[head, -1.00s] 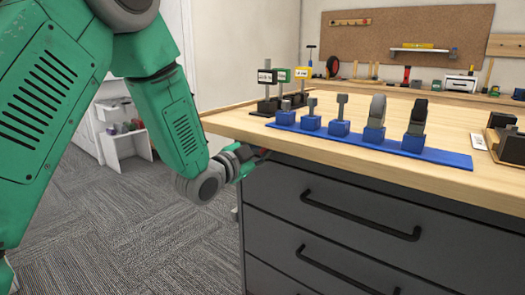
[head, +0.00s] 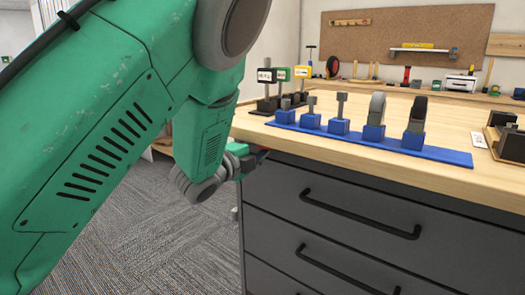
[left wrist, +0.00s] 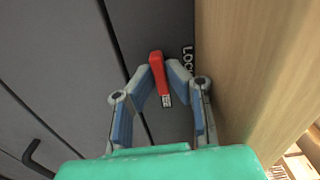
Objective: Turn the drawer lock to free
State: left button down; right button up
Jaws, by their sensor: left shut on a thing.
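The red lock lever (left wrist: 157,68) sits on the dark grey drawer front (left wrist: 60,60), beside white lettering of which "LOC" is readable. My left gripper (left wrist: 161,78) is shut on the lever, with a blue-padded fingertip on each side. A small pale tag with dark marks shows at the lever's near end. In the head view my left gripper (head: 257,158) is at the upper left corner of the drawer unit (head: 290,205), just under the worktop. The lever is mostly hidden there. My right gripper is not in view.
The wooden worktop (head: 450,120) overhangs close above the lock. On it stand a blue strip (head: 450,156) with several blocks and a black stand with labelled tags (head: 265,75). Black bar handles (head: 360,215) project from the drawers. Carpet (head: 130,220) lies open at the left.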

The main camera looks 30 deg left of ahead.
pick_arm(q)
jog(key=shift+f+m, duration=0.35)
jog(key=shift+m, duration=0.05)
jog(key=c, duration=1.7)
grip_release()
jog(key=shift+c, duration=0.2)
jog(key=shift+o, duration=0.7)
jog(key=shift+r, duration=0.1)
jog(key=s, duration=0.8)
jog(key=shift+a, duration=0.35)
jog(key=shift+w, duration=0.1)
